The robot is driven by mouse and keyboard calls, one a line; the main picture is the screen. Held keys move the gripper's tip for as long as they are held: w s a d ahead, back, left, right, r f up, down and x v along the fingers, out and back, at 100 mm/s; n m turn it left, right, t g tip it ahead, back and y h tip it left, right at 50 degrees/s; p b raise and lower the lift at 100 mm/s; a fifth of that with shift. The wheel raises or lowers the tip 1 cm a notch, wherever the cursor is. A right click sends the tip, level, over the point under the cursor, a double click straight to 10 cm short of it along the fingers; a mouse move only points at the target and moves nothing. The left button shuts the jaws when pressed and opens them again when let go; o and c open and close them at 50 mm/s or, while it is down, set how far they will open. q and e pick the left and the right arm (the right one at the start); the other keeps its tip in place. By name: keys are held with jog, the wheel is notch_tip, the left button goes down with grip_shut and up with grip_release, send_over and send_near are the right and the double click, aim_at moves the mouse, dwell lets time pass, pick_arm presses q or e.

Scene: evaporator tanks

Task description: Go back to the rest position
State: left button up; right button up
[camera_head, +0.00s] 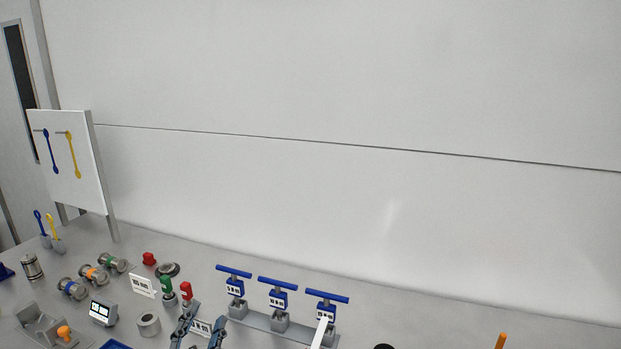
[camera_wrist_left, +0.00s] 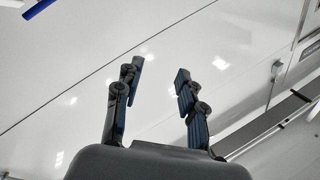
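My left gripper (camera_head: 203,322) shows at the bottom of the head view, its two fingers apart. In the left wrist view its fingers (camera_wrist_left: 159,82) are also spread, with nothing between them but the pale wall behind. In the head view a small white label shows between the fingers; I cannot tell what it belongs to. My right gripper does not show in either view.
A row of blue-handled valves (camera_head: 277,299) stands right of my left gripper. Left are a red-topped post (camera_head: 186,291), a grey ring (camera_head: 148,324), a small display (camera_head: 103,312) and coloured fittings (camera_head: 92,275). A white board (camera_head: 72,165) holds blue and yellow spoons.

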pick_arm(q)
jog(key=s+a+f+n+g+y, duration=0.1)
jog(key=s+a+f+n+g, duration=0.2)
jog(key=f, duration=0.5)
jog(key=s+a+f+n+g+y, duration=0.25)
jog(key=s+f+g, duration=0.35)
jog(key=f, duration=0.3)
jog(key=s+d+f+n+g+h, duration=0.1)
jog(key=s+f+g, duration=0.35)
jog(key=s, duration=0.35)
jog(key=s+d+f+g+h, duration=0.2)
jog(key=s+f+g, duration=0.1)
jog(key=s+f, duration=0.3)
notch_tip(320, 180, down, 26)
jog(key=s+g+b, duration=0.1)
jog(key=s+b, duration=0.2)
jog(key=s+a+f+g+b, duration=0.1)
jog(key=s+a+f, duration=0.2)
jog(key=s+f, duration=1.4)
notch_tip(320, 180, down, 3)
jog(key=shift+r+b, duration=0.2)
jog(key=shift+b, duration=0.1)
jog(key=shift+y, duration=0.25)
